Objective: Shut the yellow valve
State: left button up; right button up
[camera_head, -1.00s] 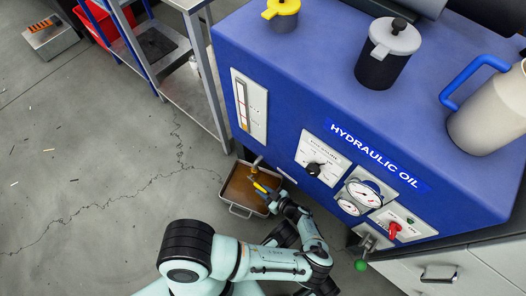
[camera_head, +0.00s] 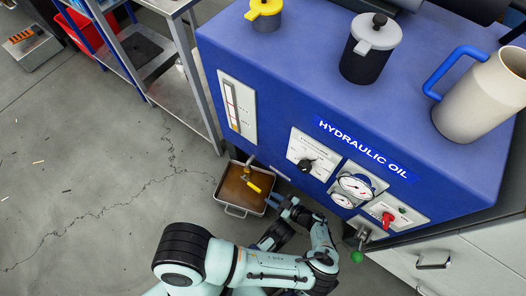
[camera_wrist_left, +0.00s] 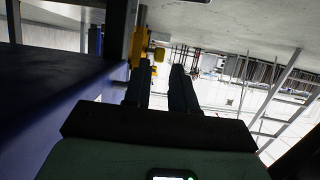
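The yellow valve (camera_head: 254,187) is a small lever on the tap at the lower front of the blue hydraulic oil cabinet, above a drip tray (camera_head: 237,212) holding brown liquid. In the left wrist view the yellow valve (camera_wrist_left: 140,48) is ahead, beyond and left of the finger gap. My left gripper (camera_head: 279,201) is beside the tray's right edge, apart from the lever. In the left wrist view its two dark fingers (camera_wrist_left: 160,88) stand apart with nothing seen between them. My right gripper is not in view.
The cabinet front carries a sight gauge (camera_head: 236,106), a black knob (camera_head: 304,165), dials (camera_head: 356,186) and a red switch (camera_head: 387,219). A green-knobbed lever (camera_head: 357,257) sticks out at lower right. A metal shelf (camera_head: 199,90) stands at left. The floor left of the tray is clear.

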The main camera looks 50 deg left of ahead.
pick_arm(q)
jog(key=shift+v, duration=2.3)
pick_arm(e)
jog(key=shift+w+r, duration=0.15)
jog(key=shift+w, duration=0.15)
